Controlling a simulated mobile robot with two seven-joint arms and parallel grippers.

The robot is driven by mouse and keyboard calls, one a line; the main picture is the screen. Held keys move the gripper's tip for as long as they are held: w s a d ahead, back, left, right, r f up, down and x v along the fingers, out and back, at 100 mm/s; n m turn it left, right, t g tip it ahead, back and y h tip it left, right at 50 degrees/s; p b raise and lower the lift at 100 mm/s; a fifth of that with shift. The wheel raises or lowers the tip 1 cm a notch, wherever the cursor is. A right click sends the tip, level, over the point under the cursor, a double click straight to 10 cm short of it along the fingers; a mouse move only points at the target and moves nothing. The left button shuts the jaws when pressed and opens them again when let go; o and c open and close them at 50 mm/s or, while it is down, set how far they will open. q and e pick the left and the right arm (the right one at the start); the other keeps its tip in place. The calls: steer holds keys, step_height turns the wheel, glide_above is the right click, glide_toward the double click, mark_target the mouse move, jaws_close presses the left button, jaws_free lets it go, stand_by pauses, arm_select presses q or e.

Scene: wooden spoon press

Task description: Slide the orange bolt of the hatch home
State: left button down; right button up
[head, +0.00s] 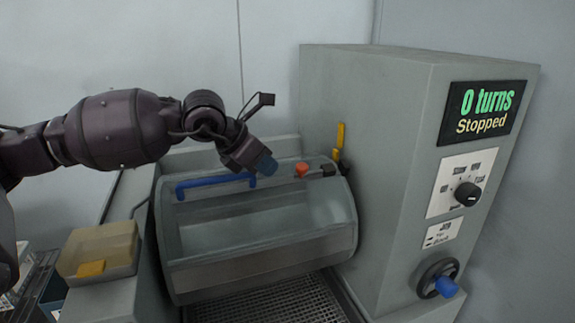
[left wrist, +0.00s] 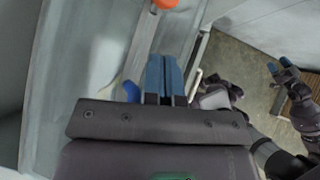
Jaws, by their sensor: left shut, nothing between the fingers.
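The orange bolt knob (head: 302,169) sits on the top edge of the hatch (head: 262,262), near its right end. A small black block (head: 328,170) is just right of it. The hatch is a grey-framed clear cover and looks closed. My left gripper (head: 266,166) is shut and empty above the top edge, left of the knob and apart from it. In the left wrist view its blue fingers (left wrist: 165,76) are together, and the orange knob (left wrist: 165,3) shows beyond their tips. My right gripper (left wrist: 279,66) shows small there, with its blue fingertips apart.
A blue handle bar (head: 214,184) lies along the hatch top, left of the gripper. A yellow lever (head: 340,138) stands behind the block. The grey control housing (head: 385,170) blocks the right side.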

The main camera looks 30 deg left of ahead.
mark_target(302, 172)
arm_select(q)
steer(key=w, duration=0.1)
steer(key=w+d+f, duration=0.1)
steer(key=shift+w+d+f+p, duration=0.1)
steer(key=shift+w+d+p, duration=0.2)
steer(key=shift+w, duration=0.1)
steer(key=shift+w+d+f, duration=0.15)
steer(key=shift+w+d, duration=0.3)
steer(key=shift+w, duration=0.35)
arm_select(e)
steer(key=shift+s+d+r, duration=0.1)
steer(key=shift+s+r, duration=0.05)
steer(key=shift+s, duration=0.35)
steer(key=shift+w+r, duration=0.1)
steer(key=shift+w, duration=0.05)
